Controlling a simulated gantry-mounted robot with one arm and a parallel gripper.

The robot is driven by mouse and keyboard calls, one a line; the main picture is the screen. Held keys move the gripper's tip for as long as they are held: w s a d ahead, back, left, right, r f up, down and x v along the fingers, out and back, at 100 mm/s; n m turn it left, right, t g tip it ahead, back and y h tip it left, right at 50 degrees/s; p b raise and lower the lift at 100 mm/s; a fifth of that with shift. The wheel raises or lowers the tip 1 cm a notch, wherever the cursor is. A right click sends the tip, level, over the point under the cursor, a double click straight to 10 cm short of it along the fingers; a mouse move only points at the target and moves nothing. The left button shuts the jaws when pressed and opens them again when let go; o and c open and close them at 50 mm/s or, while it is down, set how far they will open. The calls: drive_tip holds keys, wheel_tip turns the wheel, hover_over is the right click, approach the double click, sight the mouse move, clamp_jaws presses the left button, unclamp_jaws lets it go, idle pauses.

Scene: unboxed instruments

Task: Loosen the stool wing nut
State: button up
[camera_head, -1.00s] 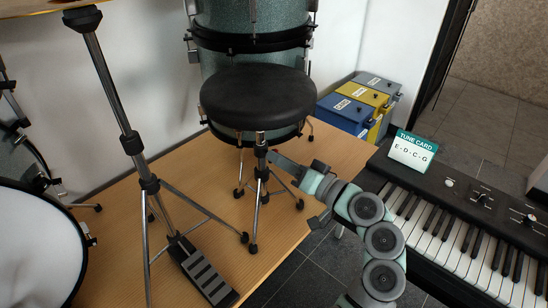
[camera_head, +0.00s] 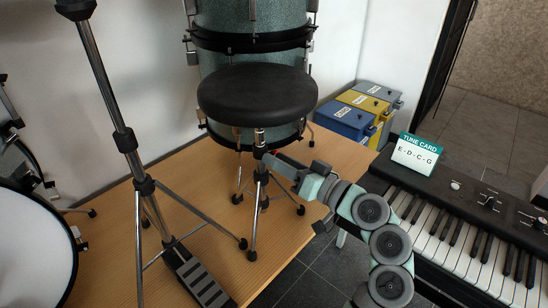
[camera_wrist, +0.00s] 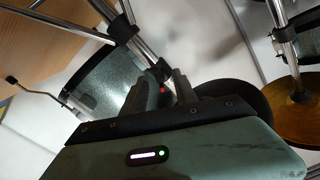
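In the wrist view the two dark fingers (camera_wrist: 160,88) stand apart. A small red spot (camera_wrist: 162,90) shows between them, perhaps part of the wing nut; I cannot tell. The wing nut's shape is not clear in either view, and no firm contact is visible.
The hi-hat stand (camera_head: 125,140) with its pedal (camera_head: 200,278) is left of the stool. A teal drum (camera_head: 250,30) stands behind. A keyboard (camera_head: 465,225) with a tune card (camera_head: 416,155) is at the right, near several cases (camera_head: 345,120). The platform (camera_head: 105,245) has bare wood at the front left.

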drive_tip(key=shift+d, duration=0.1)
drive_tip(key=v, duration=0.5)
drive_tip(key=shift+s+d, duration=0.25)
drive_tip(key=shift+s, duration=0.05)
idle(0.4)
